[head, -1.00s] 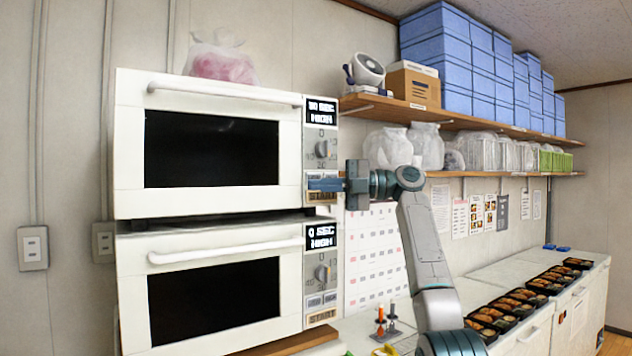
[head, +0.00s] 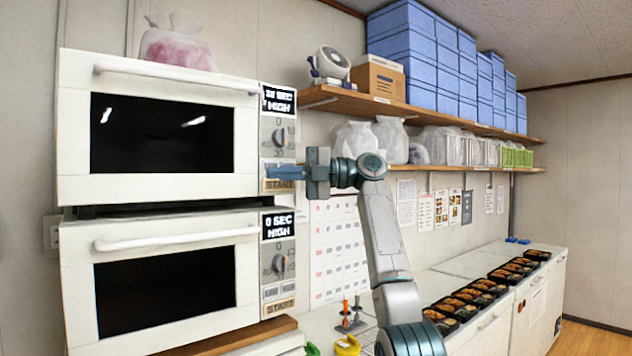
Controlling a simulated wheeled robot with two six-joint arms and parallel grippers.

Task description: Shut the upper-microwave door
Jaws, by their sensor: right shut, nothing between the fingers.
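The upper microwave (head: 75,160) is white with a dark window and a white bar handle (head: 175,78). Its door (head: 150,185) looks flush with the front beside the control panel, with no gap that I can see. The panel has a lit display (head: 278,99), a dial (head: 280,137) and a START button (head: 280,185). My right gripper (head: 270,172) is shut and empty. Its fingertips point left at the lower part of the panel, just above the START label; I cannot tell whether they touch it. My left gripper is out of view.
A lower microwave (head: 75,290) stands under the upper one. A wooden shelf (head: 440,126) with blue boxes (head: 415,55) is above my right arm. Bento trays (head: 480,295) line the counter at right. Small bottles (head: 350,312) stand on the counter below.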

